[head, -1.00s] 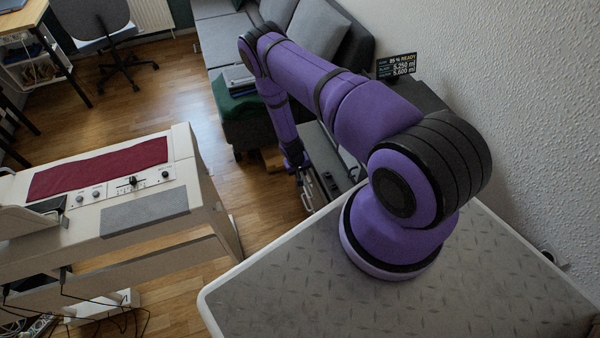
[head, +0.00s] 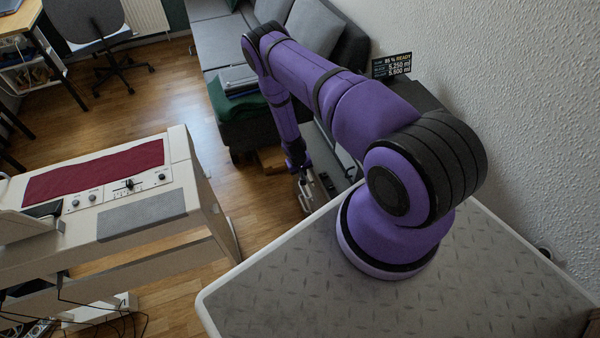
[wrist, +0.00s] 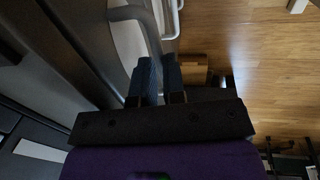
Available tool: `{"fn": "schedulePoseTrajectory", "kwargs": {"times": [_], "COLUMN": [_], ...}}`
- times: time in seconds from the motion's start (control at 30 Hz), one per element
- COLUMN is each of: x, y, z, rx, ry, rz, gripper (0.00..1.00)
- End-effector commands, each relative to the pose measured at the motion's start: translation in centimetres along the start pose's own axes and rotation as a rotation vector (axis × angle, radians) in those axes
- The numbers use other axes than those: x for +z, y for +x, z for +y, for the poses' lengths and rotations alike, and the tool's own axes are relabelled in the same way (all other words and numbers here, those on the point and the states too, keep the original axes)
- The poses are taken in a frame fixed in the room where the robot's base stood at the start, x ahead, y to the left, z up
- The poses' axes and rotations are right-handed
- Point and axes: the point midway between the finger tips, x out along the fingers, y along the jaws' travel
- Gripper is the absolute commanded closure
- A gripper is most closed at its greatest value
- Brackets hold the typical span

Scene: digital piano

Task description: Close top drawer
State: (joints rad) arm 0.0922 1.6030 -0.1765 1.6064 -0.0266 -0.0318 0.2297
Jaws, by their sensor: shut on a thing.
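My gripper (wrist: 158,80) shows from behind in the wrist view, its two dark blue fingers close together and shut on the grey curved drawer handle (wrist: 148,27). The fingertips cover part of the handle. In the head view my gripper (head: 301,172) is small, low beside the dark cabinet (head: 328,150), just past the near table's edge. The top drawer's front is mostly hidden by my arm and the table, so I cannot tell how far out it stands.
A lighter bar handle (wrist: 177,20) shows beyond the fingers in the wrist view. Wooden floor (wrist: 270,60) lies open to the right. In the head view, the near table (head: 290,290) blocks the lower right and a white piano (head: 120,215) stands left. A grey sofa (head: 222,60) is behind.

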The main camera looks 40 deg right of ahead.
Motion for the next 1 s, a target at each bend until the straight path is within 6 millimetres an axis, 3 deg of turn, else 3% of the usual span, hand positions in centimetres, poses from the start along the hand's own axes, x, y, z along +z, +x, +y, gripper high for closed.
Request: {"fn": "schedulePoseTrajectory", "kwargs": {"times": [0.1, 0.53, 0.67, 1.0], "x": [0.0, -0.1, -0.1, -0.1], "y": [0.1, -0.5, -2.0, -7.9], "z": [0.6, 0.4, 0.3, 0.3], "rx": [0.006, 0.005, 0.004, 0.004], "ry": [0.002, 0.002, 0.002, 0.002], "rz": [0.0, 0.0, 0.001, 0.001], "gripper": [0.79, 0.79, 0.79, 0.79]}}
